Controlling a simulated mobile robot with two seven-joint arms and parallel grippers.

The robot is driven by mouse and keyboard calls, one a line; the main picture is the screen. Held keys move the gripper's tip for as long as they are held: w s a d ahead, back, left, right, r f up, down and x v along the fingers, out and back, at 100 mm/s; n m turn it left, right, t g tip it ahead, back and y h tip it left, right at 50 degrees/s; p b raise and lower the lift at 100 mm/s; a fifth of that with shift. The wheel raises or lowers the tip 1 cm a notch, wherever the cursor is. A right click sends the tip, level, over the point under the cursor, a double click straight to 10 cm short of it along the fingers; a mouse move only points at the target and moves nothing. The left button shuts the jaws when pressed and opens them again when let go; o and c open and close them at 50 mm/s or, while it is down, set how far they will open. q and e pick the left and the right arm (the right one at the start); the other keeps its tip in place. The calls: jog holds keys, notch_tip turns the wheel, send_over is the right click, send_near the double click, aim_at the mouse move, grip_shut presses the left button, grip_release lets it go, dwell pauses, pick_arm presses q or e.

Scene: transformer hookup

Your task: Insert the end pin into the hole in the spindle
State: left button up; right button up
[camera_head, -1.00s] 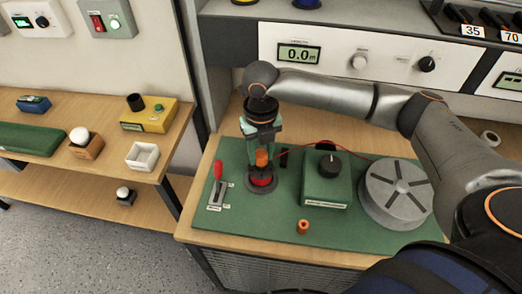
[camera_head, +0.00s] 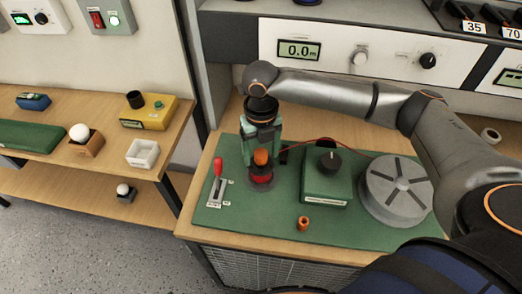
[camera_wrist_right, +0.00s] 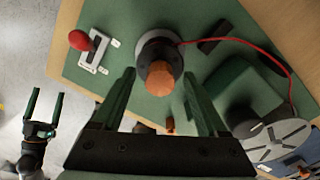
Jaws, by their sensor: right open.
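An orange piece with a faceted top (camera_head: 261,158), which may be the end pin, stands upright on a dark round post with a red band (camera_head: 262,179), apparently the spindle. The right wrist view shows the orange piece (camera_wrist_right: 160,78) from above, over the grey and black round base. My right gripper (camera_head: 262,142) points down over it, open, with its green fingers either side and apart from it. The spindle's hole is not visible. A small orange hollow cylinder (camera_head: 303,223) stands near the mat's front edge. My left gripper (camera_wrist_right: 44,104) is open and empty, far off at lower left.
The green mat (camera_head: 255,226) also carries a red-handled lever switch (camera_head: 217,183), a green box with a black knob (camera_head: 327,178), and a grey slotted disc (camera_head: 397,190). A red wire (camera_head: 305,145) runs behind the spindle. Bare mat lies in front.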

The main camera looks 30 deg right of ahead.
jog(key=shift+r, duration=0.1)
jog(key=shift+r+p, duration=0.55)
jog(key=shift+r, duration=1.85)
notch_tip(320, 180, up, 12)
jog(key=shift+r, duration=0.25)
